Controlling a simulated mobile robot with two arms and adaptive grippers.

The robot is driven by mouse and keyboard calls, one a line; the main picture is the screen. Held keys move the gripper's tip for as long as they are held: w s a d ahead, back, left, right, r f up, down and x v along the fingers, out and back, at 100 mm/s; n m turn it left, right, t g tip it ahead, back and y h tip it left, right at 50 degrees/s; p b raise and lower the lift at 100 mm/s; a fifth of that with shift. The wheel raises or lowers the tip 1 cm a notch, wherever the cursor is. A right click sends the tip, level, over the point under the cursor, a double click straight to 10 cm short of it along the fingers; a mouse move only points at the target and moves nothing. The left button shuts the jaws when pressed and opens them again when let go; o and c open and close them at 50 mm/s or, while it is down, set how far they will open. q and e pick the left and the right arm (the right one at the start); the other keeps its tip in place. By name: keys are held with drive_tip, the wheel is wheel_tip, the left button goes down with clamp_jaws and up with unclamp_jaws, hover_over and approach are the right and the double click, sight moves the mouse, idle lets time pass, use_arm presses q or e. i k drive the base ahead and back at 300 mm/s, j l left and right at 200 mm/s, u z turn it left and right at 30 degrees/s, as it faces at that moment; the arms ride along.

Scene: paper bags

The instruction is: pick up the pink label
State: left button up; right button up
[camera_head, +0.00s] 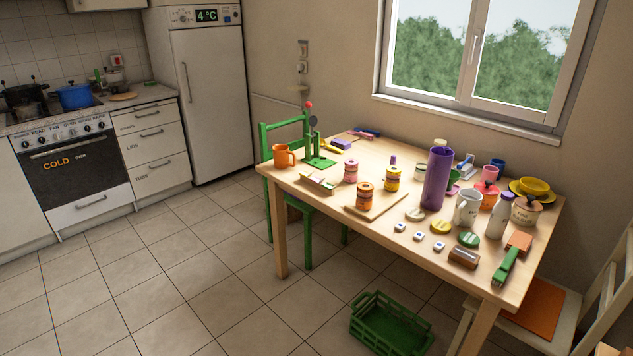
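A small jar with a pink band (351,171) stands upright on the wooden table, left of the table's middle. The pink band looks like a label, but it is too small to read. A jar with a yellow band (392,179) stands to its right, and a jar with an orange band (364,195) stands in front on a wooden board (382,209). No loose pink label is clearly visible. Neither of my grippers is in view.
The table (315,203) is crowded at the right with a purple cylinder (437,178), a white jug (467,207), a bottle (498,222) and several lids. An orange mug (284,156) stands at the left. A green crate (390,323) and chairs flank the table; the left floor is clear.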

sight(315, 179)
drive_tip(key=i+j+z, duration=0.3)
drive_tip(key=i+j, duration=0.5)
drive_tip(key=i, duration=0.1)
